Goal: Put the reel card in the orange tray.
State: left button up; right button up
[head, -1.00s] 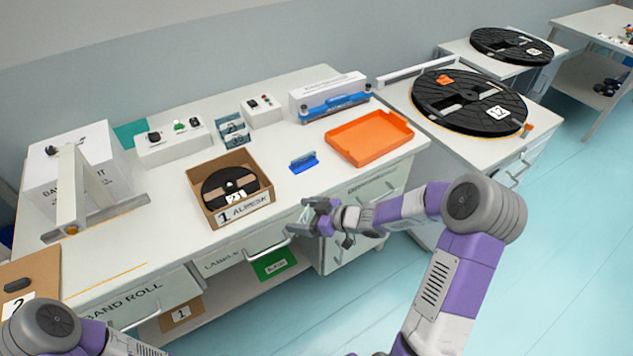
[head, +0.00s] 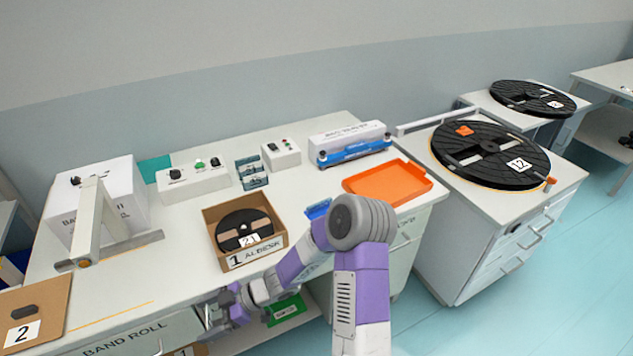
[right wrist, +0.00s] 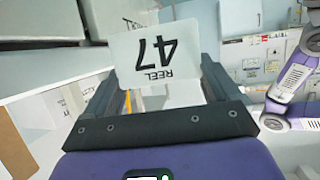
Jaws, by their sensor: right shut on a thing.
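The reel card (right wrist: 156,55) is a white card reading "REEL 47", upside down in the right wrist view. It sits between the fingers of my right gripper (right wrist: 160,95). In the head view my right gripper (head: 213,310) is in front of the workbench's front edge, by the drawers, and I cannot make out the card there. The orange tray (head: 388,184) lies flat and empty on the right end of the bench, well to the right of and beyond the gripper. My left gripper is out of view.
A cardboard box (head: 278,246) holding a black reel stands on the bench behind my right gripper. A blue holder (head: 318,209) is partly hidden by my right arm, left of the tray. A blue-and-white sealer (head: 350,145) stands behind the tray. Large black reels (head: 490,152) lie to the right.

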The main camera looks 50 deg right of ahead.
aim_at(393, 185)
jog(key=u, duration=0.95)
jog(key=k, duration=1)
jog(key=z, duration=1.95)
